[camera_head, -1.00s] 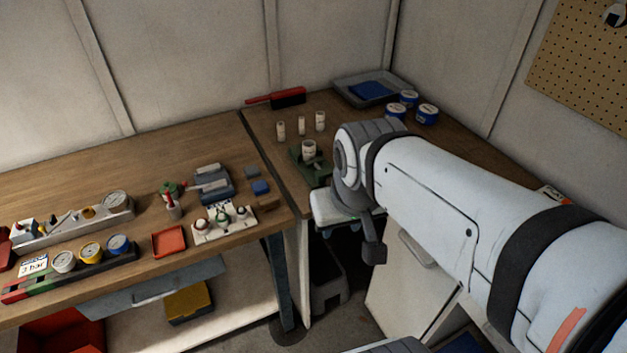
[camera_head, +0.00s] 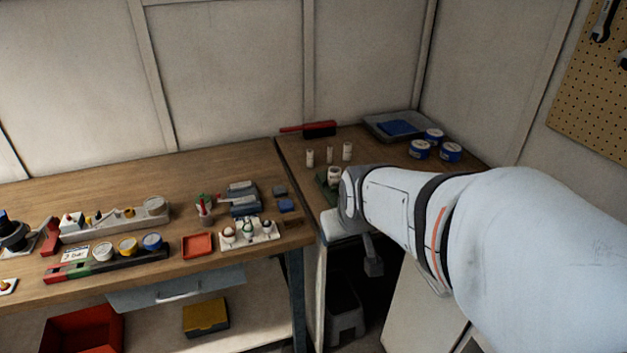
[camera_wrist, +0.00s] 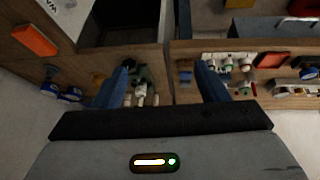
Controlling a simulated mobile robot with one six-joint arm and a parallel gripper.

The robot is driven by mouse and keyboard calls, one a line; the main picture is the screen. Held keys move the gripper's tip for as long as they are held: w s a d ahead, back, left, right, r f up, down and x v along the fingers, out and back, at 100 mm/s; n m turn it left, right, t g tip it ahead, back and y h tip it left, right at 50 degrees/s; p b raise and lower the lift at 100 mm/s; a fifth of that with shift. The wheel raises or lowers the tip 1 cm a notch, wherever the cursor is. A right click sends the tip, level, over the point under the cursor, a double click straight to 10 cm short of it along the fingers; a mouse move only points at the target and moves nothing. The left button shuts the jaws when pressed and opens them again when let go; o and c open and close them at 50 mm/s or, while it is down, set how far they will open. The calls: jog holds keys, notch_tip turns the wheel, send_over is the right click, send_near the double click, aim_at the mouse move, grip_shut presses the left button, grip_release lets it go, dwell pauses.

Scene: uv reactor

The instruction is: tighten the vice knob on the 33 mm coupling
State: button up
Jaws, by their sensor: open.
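The green vice (camera_head: 322,182) stands on the right-hand bench near its front edge, partly hidden by my arm. A short pale coupling (camera_head: 334,173) sits upright at the vice; the head view does not show clearly how it is held. In the wrist view the vice (camera_wrist: 147,72) and the pale coupling (camera_wrist: 139,89) appear between my fingers, nearer the left one, and beyond them. The vice knob cannot be made out. My gripper (camera_wrist: 162,78) is open and empty, apart from the vice. Its fingers are not clear in the head view.
Several pale cylinders (camera_head: 329,154) stand behind the vice. Blue-and-white tins (camera_head: 450,152), a grey tray (camera_head: 375,124) and a red-handled brush (camera_head: 320,130) lie farther back.

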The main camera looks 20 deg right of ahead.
jog(key=w+d+f+t+h+b, duration=0.1)
jog(key=w+d+f+t, duration=0.1)
jog(key=w+d+f, duration=0.3)
jog(key=w+d+f+t+b, duration=0.1)
jog(key=w+d+f+t, duration=0.1)
jog(key=w, duration=0.5)
jog(key=w+d+f+n+t+y+b, duration=0.1)
jog(key=w+d+f+t+b, duration=0.2)
jog(key=f, duration=0.4)
jog(key=w+d+f+n+t+y, duration=0.1)
jog(key=w+d+f+t+y, duration=0.15)
jog(key=d+f+t, duration=0.3)
jog(key=shift+h, duration=0.35)
jog(key=shift+w+a+f+p, duration=0.15)
jog(key=shift+w+p, duration=0.15)
jog(key=shift+w, duration=1)
jog(key=shift+w+a+f+p, duration=0.15)
jog(key=shift+w+p, duration=0.15)
jog(key=shift+w, duration=1.05)
jog(key=shift+w+a+f+p, duration=0.15)
jog(key=shift+w+p, duration=0.15)
jog(key=shift+w, duration=1)
jog(key=shift+c, duration=0.6)
